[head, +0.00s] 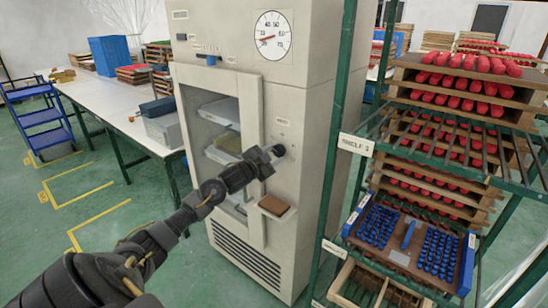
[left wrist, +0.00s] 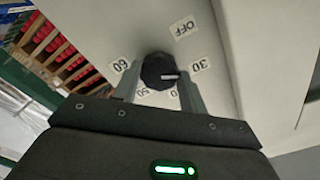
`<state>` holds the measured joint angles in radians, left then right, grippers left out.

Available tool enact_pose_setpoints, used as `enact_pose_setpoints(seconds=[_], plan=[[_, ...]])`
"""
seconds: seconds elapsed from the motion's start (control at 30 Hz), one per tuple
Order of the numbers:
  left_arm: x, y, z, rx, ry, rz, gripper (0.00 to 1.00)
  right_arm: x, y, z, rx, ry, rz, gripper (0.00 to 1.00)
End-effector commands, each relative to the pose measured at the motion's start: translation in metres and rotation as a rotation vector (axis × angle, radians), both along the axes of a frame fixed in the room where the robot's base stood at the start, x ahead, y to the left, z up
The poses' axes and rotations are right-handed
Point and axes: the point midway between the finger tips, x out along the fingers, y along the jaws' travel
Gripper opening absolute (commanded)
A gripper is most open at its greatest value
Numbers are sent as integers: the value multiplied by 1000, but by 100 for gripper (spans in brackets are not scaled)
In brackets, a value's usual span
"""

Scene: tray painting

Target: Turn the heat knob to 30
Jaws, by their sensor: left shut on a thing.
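The heat knob (left wrist: 158,70) is black and round, on the pale front of the cabinet (head: 295,110). Labels OFF, 30, 50 and 60 ring it in the left wrist view; another label by the right finger is partly hidden. A short white mark on the knob points right, close to 30 and slightly below it. My left gripper (left wrist: 158,90) is shut on the knob, one finger on each side. In the head view my left gripper (head: 270,156) reaches the cabinet front and mostly covers the knob. My right gripper is not in view.
A round gauge (head: 272,37) with a red needle sits high on the cabinet. A brown block (head: 273,205) rests on a small ledge below the knob. A green rack (head: 345,120) with trays of red and blue pieces stands close on the right.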

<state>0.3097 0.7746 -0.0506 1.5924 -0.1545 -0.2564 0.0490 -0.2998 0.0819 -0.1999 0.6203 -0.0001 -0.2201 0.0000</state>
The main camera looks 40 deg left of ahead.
Motion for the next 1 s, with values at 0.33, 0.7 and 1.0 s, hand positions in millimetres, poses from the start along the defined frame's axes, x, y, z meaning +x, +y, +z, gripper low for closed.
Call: enact_pose_setpoints(seconds=[0.33,0.7,1.0], plan=[[0,0,0,38,2,0,19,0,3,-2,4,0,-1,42],[0,0,0,37,2,0,55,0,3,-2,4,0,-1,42],[0,0,0,36,1,-1,64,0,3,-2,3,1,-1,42]])
